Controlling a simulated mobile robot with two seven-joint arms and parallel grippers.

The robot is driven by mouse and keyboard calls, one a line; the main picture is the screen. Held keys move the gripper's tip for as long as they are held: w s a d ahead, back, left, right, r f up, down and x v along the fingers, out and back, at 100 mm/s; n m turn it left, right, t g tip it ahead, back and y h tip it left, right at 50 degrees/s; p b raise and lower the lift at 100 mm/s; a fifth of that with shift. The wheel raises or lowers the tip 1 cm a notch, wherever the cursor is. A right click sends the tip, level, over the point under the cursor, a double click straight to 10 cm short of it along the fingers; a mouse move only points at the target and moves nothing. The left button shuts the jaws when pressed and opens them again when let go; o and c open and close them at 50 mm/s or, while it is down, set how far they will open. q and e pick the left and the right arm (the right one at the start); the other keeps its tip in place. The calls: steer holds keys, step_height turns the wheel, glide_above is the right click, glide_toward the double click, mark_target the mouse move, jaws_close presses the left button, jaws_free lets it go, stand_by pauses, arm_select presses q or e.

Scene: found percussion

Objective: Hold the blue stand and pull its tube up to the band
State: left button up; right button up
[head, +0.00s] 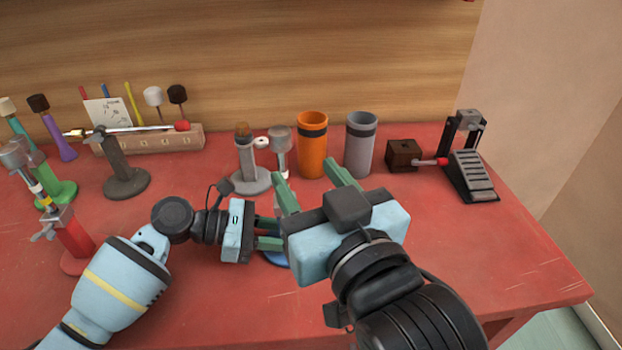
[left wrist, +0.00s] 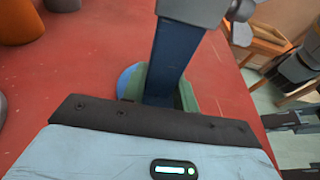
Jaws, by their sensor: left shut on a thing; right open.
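The blue stand shows in the left wrist view as a dark blue post (left wrist: 172,60) on a round blue base (left wrist: 125,80), with a grey clamp (left wrist: 192,8) at its top. In the head view only its blue base (head: 275,258) peeks out below the grippers. A grey cup-headed tube (head: 281,138) rises behind my right gripper, seemingly this stand's tube; its lower part and any band are hidden. My left gripper (head: 270,243) is shut on the blue post from the left. My right gripper (head: 311,172) is open, with its fingers pointing away beside the tube; I see no grip on it.
Behind stand a grey stand (head: 250,180), an orange cup (head: 312,150) and a grey cup (head: 360,148). A pedal (head: 470,175) with a brown block (head: 403,155) is at the right. A red stand (head: 75,235) and others crowd the left. The red table (head: 480,250) is clear at the right front.

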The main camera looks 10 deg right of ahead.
arm_select(q)
steer(key=o, duration=0.8)
steer(key=v, duration=0.7)
steer(key=shift+a+r, duration=0.15)
steer(key=shift+a, duration=0.1)
